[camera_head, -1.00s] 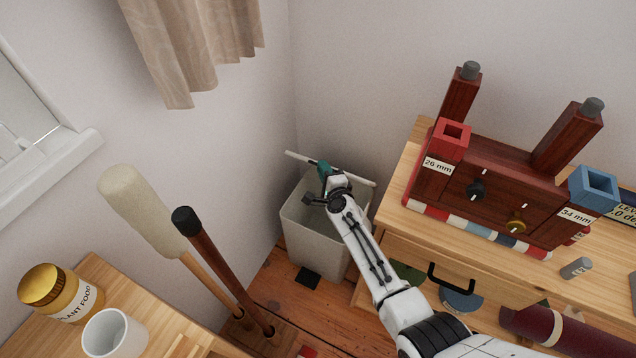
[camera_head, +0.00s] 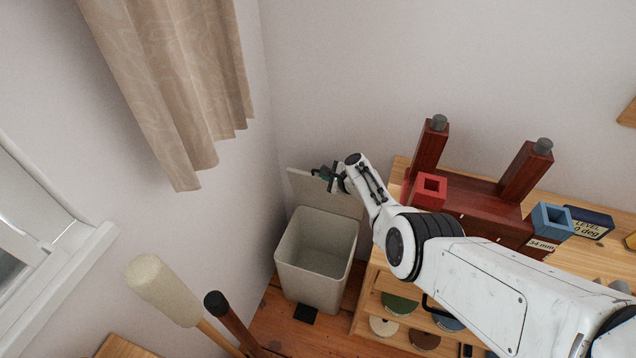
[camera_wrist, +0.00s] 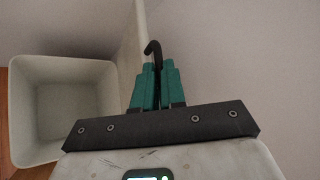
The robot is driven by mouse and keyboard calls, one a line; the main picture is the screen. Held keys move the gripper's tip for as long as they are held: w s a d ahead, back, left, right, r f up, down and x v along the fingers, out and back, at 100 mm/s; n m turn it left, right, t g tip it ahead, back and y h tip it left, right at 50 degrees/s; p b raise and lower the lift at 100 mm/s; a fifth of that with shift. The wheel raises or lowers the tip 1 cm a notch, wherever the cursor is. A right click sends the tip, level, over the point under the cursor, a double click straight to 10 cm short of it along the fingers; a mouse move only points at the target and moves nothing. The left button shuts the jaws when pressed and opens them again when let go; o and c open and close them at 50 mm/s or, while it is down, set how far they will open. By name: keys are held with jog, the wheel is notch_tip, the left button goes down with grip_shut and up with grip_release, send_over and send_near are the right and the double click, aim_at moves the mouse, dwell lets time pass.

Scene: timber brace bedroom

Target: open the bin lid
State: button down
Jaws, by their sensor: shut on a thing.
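The pale grey bin (camera_head: 312,280) stands on the wooden floor in the corner, its mouth uncovered and its inside looking empty. Its lid (camera_head: 304,189) stands raised, nearly upright, at the back of the bin. My gripper (camera_head: 327,174) is at the lid's upper part. In the wrist view my gripper's teal fingers (camera_wrist: 157,84) are shut on a dark hooked handle (camera_wrist: 153,49) beside the lid's edge. The bin (camera_wrist: 62,68) shows open at the left of that view. The fingers hide the lower part of the handle.
A wooden bench (camera_head: 372,298) with a dark red block fixture (camera_head: 472,202) stands right of the bin, close to my arm. A curtain (camera_head: 175,90) hangs at the left. A cream-headed mallet (camera_head: 165,290) and a dark rod (camera_head: 228,318) stand in the left foreground. Walls close off the corner.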

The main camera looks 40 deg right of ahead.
jog(key=w+d+b, duration=0.3)
jog(key=d+b, duration=0.2)
jog(key=shift+d+b, duration=0.3)
jog(key=shift+d, duration=0.05)
jog(key=shift+r, duration=0.2)
jog(key=c, duration=1.4)
grip_release()
jog(key=shift+s+d, duration=0.1)
jog(key=shift+d, duration=0.2)
jog(key=shift+o, duration=1)
jog(key=shift+a+r, duration=0.1)
jog(key=shift+r, duration=0.05)
jog(key=shift+w+a, duration=0.15)
jog(key=shift+w, duration=0.05)
jog(key=shift+r, duration=0.1)
